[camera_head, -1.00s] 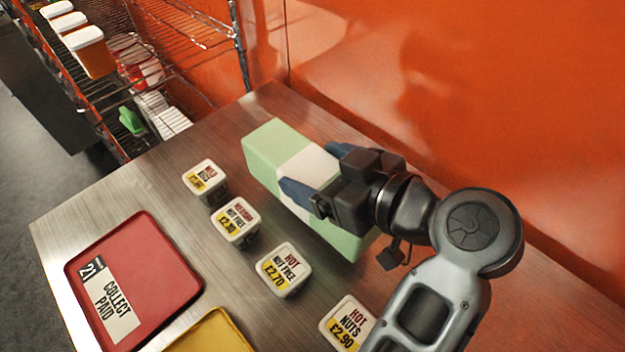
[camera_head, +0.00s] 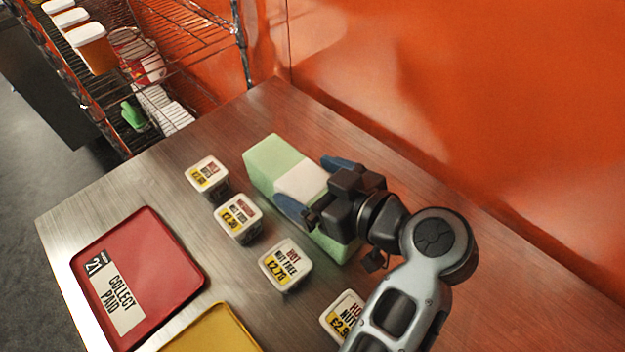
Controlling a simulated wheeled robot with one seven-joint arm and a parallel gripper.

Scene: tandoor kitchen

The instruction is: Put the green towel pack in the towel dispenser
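The green towel pack (camera_head: 272,154), a pale green block with a white band (camera_head: 301,181), lies lengthwise on the steel counter (camera_head: 110,190), beside the row of tubs. My gripper (camera_head: 315,183) straddles it near the white band, with one blue finger along its near-left side and the other beyond its far-right side. The fingers look open, with a small gap showing at the far finger. The pack's near end is partly hidden by my gripper. I cannot make out a towel dispenser in this view.
Several labelled white-lidded tubs (camera_head: 238,219) stand in a row just left of the pack. A red tray (camera_head: 170,250) and a yellow tray (camera_head: 215,335) lie at the front left. A wire shelf (camera_head: 190,45) stands behind. An orange wall (camera_head: 450,110) borders the counter on the right.

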